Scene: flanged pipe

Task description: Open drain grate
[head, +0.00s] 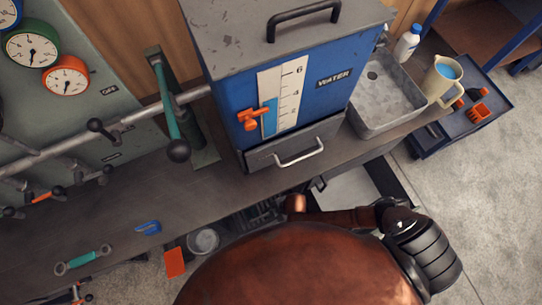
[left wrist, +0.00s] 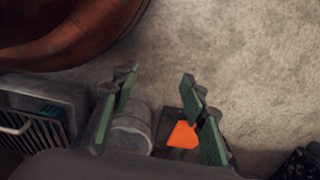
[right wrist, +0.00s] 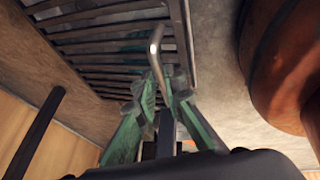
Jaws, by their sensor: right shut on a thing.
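The drain grate (right wrist: 100,50) shows in the right wrist view as dark parallel bars, with teal shapes behind them. Its bent metal handle (right wrist: 155,50) runs down between the fingers of my right gripper (right wrist: 165,85), which is shut on it. In the left wrist view the barred grate (left wrist: 38,133) lies at the left, beside a grey-rimmed opening with something teal inside. Whether the grate is raised is hard to tell. In the head view my right gripper (head: 265,212) is dark and partly hidden below the bench. My left gripper (left wrist: 158,80) is open and empty above the floor.
A grey bucket (head: 203,240) and an orange flat piece (head: 175,262) are left of the right gripper. The blue water tank (head: 290,90) and bench (head: 120,215) stand above. A blue cart (head: 450,135) is at the right.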

